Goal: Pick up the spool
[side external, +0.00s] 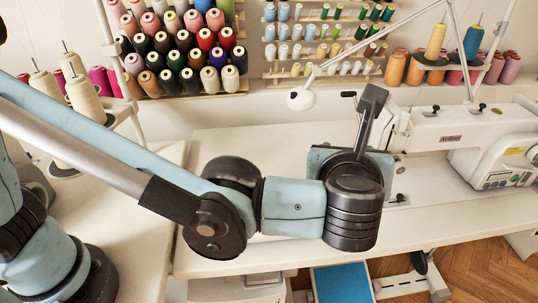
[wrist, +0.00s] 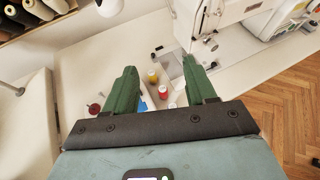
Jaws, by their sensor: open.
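In the wrist view my gripper (wrist: 160,67) is open, with its two green fingers spread apart and nothing held between them. Small spools show in the gap on the white table: a yellow one (wrist: 153,76) near the fingertips and a red one (wrist: 163,91) closer to the palm. They stand apart from the fingers. I cannot tell which is the task's spool. In the side external view my wrist hides the fingers and these small spools.
A white sewing machine (side external: 445,130) stands right of my gripper. A rack of thread cones (side external: 185,50) hangs on the back wall. Cream cones (side external: 85,97) stand at left. A white lamp head (side external: 300,99) is behind my arm. The table's middle back (side external: 240,140) is clear.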

